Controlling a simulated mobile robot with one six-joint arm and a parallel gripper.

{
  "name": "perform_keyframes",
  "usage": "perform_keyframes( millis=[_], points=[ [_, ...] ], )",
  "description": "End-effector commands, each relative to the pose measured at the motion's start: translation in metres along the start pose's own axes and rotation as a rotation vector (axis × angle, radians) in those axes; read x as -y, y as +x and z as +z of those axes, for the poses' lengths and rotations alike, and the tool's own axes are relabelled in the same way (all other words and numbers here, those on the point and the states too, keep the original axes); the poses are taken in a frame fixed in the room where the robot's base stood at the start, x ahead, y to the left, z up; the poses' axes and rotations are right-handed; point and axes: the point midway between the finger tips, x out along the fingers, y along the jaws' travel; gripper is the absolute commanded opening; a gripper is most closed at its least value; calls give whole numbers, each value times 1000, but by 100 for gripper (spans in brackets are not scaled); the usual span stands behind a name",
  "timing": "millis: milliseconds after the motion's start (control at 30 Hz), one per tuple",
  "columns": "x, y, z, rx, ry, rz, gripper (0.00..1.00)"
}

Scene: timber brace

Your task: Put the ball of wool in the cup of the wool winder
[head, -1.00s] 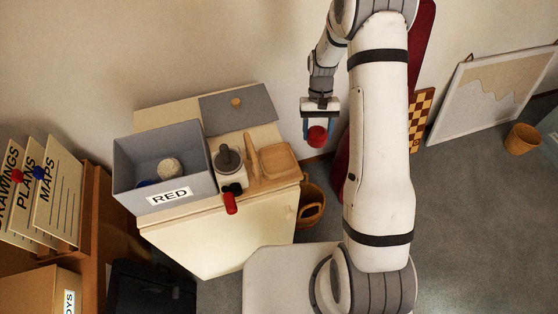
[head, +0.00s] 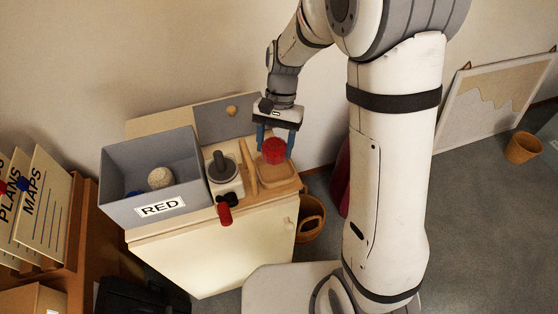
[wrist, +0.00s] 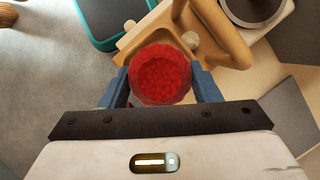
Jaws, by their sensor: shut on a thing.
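A red ball of wool (head: 273,151) is held between the blue fingers of my gripper (head: 275,146). The ball also fills the middle of the wrist view (wrist: 160,75), with a finger against each side. The wool winder (head: 222,168) stands on the cabinet top, with a grey cone on a pale body and a red-handled crank. Right beside it is a shallow wooden dish (head: 286,179) with an upright wooden arm (head: 249,168). In the head view the ball appears over this dish and partly hides it; the wrist view shows the dish (wrist: 185,47) partly behind the ball.
A grey bin (head: 120,188) labelled RED stands left of the winder, with a pale ball (head: 160,178) in it. A grey panel (head: 222,118) with a wooden knob is behind. The cabinet (head: 215,255) ends just right of the dish, with a basket (head: 310,218) below.

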Motion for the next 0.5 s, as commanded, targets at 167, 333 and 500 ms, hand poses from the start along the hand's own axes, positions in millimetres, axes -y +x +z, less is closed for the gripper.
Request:
perform_keyframes(
  millis=[167,333,500],
  points=[
    [0,17,-7,1,0,1,34],
    [0,34,-14,2,-1,3,34],
    [0,52,-21,1,-2,2,34]
  ],
)
